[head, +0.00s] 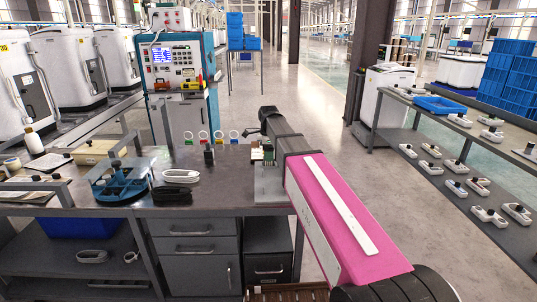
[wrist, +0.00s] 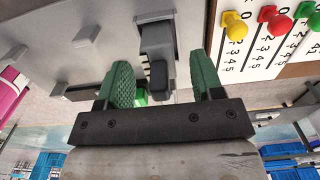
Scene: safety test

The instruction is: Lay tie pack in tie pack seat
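My gripper (wrist: 163,74) shows in the wrist view with its two green ridged fingers apart. A grey block with a dark end and pale stripes (wrist: 156,58) lies in line with the gap. I see no clear grip on it, and I cannot tell whether it is the tie pack or part of the seat. A small bright green piece (wrist: 141,98) shows beside the left finger. In the head view my gripper (head: 263,153) is partly hidden by my arm, above a grey plate (head: 270,187) at the bench's right end. I cannot identify the tie pack or its seat surely.
A numbered board with coloured pegs (wrist: 268,40) stands close to the right finger. Shelves (head: 440,150) stand at right.

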